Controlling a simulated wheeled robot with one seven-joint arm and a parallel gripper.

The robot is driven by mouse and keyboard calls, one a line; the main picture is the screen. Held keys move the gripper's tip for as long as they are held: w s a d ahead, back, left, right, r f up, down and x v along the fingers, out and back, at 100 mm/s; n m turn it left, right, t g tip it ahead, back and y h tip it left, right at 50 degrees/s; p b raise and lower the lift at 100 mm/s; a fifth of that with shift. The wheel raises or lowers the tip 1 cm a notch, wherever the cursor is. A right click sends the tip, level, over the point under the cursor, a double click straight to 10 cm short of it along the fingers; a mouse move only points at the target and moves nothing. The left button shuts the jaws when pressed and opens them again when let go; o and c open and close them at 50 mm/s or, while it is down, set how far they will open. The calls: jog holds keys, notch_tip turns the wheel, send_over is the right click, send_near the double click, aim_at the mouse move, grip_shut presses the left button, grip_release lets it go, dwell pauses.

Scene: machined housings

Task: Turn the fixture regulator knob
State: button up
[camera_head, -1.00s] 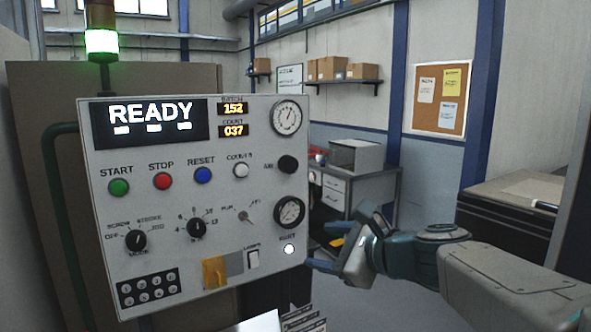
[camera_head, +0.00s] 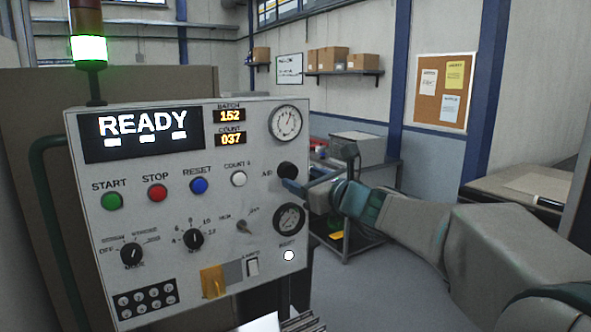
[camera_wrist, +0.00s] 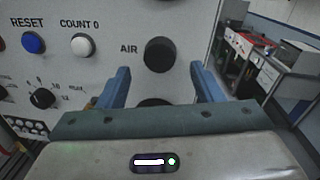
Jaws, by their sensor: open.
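The black round knob labelled AIR (camera_head: 287,170) sits on the right side of the grey control panel (camera_head: 150,222), between two round gauges. No label reading "fixture regulator" is legible. In the wrist view the AIR knob (camera_wrist: 159,54) is ahead of my gripper (camera_wrist: 160,72), centred between the two blue fingers and just beyond their tips. In the head view my gripper (camera_head: 318,176) is at the panel's right edge, with one blue fingertip close by the knob. The fingers are open and empty. Whether a fingertip touches the panel cannot be told.
The upper gauge (camera_head: 285,123) and lower gauge (camera_head: 289,219) flank the knob closely. A blue RESET button (camera_head: 199,186) and a white COUNT 0 button (camera_head: 238,179) lie to the left. A workbench (camera_head: 372,226) stands behind. Open floor lies right of the panel.

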aim_at(292, 174)
jog(key=shift+p+x, duration=0.45)
jog(key=shift+x, duration=1.7)
jog(key=c, duration=1)
